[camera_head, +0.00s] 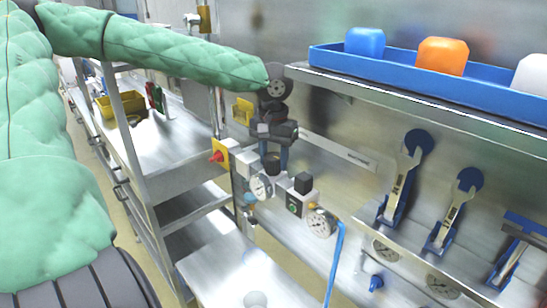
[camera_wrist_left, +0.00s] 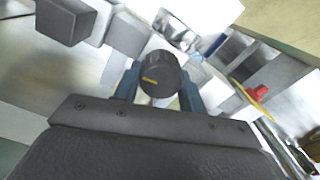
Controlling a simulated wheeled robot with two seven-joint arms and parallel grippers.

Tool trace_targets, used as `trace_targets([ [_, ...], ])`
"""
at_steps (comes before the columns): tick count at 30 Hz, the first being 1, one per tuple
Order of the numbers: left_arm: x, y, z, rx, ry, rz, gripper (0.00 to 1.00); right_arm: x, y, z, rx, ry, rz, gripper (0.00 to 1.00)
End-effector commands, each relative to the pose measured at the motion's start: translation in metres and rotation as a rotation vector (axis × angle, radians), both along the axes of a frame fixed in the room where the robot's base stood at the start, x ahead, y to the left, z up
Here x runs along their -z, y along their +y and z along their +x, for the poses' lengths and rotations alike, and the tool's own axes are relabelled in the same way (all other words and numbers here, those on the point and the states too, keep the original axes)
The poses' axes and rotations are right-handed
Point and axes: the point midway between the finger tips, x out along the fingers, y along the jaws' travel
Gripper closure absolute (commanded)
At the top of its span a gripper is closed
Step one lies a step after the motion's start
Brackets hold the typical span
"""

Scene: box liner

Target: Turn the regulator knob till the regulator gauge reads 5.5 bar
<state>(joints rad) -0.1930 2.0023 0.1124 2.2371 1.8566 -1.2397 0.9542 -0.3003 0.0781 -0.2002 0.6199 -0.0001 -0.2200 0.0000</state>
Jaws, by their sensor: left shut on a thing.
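My left gripper (camera_head: 275,154) points down at the valve unit on the steel wall. In the left wrist view its two blue fingers (camera_wrist_left: 158,84) stand on either side of the dark round regulator knob (camera_wrist_left: 160,73), shut on it. The knob's top has a yellow mark. In the head view the knob (camera_head: 272,163) is partly hidden by the gripper. A white round gauge (camera_head: 261,187), probably the regulator gauge, sits just below the knob. Its needle is too small to read. My right gripper is in neither view.
A second gauge (camera_head: 320,224) and a black block (camera_head: 303,183) sit to the right, with a blue hose (camera_head: 335,265) below. A red knob on a yellow plate (camera_head: 218,156) is close on the left. Wrenches (camera_head: 402,180) hang at right, under a shelf with a blue tray (camera_head: 370,68).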

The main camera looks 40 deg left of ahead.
Motion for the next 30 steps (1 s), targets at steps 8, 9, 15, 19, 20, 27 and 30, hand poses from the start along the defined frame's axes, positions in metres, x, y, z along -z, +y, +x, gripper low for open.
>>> trace_targets([
  [8, -0.0001, -0.0009, -0.0001, 0.261, 0.001, -0.001, 0.82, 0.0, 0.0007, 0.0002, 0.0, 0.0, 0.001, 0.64],
  [9, 0.0, -0.0009, 0.0, 0.298, 0.0, -0.001, 0.82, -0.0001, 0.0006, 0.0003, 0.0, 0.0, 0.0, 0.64],
  [15, -0.0005, -0.0013, 0.0001, 0.489, 0.0, 0.0, 0.82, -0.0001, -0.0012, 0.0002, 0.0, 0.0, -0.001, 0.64],
  [19, -0.0004, -0.0015, 0.0, 0.612, 0.0, 0.001, 0.82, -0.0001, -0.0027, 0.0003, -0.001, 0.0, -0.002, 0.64],
  [20, -0.0004, -0.0015, 0.0, 0.64, 0.0, 0.001, 0.82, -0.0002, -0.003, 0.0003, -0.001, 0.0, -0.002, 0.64],
  [27, -0.0002, -0.002, -0.0002, 0.868, 0.0, 0.0, 0.82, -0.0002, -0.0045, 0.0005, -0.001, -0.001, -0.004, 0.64],
  [30, -0.0003, -0.0023, -0.0003, 0.963, -0.001, 0.0, 0.82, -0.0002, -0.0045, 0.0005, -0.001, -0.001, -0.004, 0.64],
])
